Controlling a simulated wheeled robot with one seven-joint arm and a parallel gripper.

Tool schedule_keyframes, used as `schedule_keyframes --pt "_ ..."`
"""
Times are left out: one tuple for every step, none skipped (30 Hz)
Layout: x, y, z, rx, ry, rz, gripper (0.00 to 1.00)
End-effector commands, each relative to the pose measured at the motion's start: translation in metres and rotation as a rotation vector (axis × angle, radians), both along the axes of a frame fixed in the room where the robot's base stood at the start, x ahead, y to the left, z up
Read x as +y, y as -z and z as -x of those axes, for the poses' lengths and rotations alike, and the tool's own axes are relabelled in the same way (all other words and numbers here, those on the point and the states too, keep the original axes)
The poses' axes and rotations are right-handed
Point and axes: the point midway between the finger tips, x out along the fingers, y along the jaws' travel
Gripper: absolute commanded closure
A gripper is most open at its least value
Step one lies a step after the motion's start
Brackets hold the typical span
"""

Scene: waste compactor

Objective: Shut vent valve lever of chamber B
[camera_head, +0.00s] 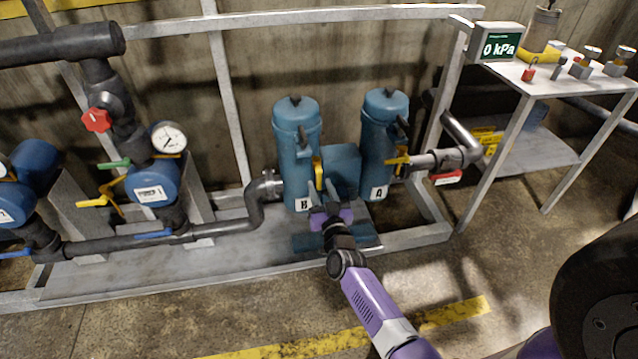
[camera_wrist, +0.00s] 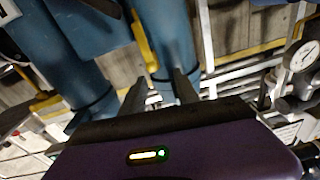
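Chamber B (camera_head: 297,140) is the left teal cylinder, marked with a white B label. A yellow lever (camera_head: 318,172) stands upright on its right side. In the wrist view the yellow lever (camera_wrist: 145,40) runs down in front of a teal cylinder (camera_wrist: 172,30). My gripper (camera_head: 328,190) is low in front of chamber B, close to the yellow lever. In the wrist view my gripper (camera_wrist: 159,90) has its two fingers apart with nothing clearly between them.
Chamber A (camera_head: 382,135) stands to the right with its own yellow lever (camera_head: 397,161). Black piping (camera_head: 160,243) with gauges and coloured handles runs at left. A metal table (camera_head: 545,82) with a 0 kPa display stands at right. The floor in front is clear.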

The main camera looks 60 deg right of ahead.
Motion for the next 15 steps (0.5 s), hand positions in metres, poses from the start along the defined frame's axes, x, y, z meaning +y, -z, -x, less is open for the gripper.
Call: schedule_keyframes --pt "-0.006 0.013 -0.002 0.021 0.014 -0.009 0.63" --pt "-0.007 0.021 -0.002 0.035 0.019 -0.013 0.63" --pt "-0.006 0.034 0.002 0.058 0.027 -0.023 0.63" --pt "-0.005 0.043 0.006 0.078 0.034 -0.025 0.63" --pt "-0.005 0.047 0.008 0.088 0.040 -0.022 0.63" --pt "-0.006 0.044 0.009 0.093 0.046 -0.010 0.63" --pt "-0.007 0.043 0.008 0.099 0.047 -0.001 0.63" --pt "-0.008 0.043 0.007 0.103 0.048 0.006 0.63" --pt "-0.010 0.043 0.006 0.107 0.048 0.010 0.63" --pt "-0.011 0.044 0.004 0.109 0.047 0.010 0.63" --pt "-0.014 0.044 0.002 0.109 0.047 0.010 0.63" --pt "-0.018 0.044 -0.001 0.107 0.047 0.011 0.63" --pt "-0.021 0.043 -0.004 0.107 0.047 0.011 0.63" --pt "-0.025 0.044 -0.007 0.108 0.047 0.010 0.63" --pt "-0.030 0.044 -0.011 0.109 0.047 0.011 0.63"
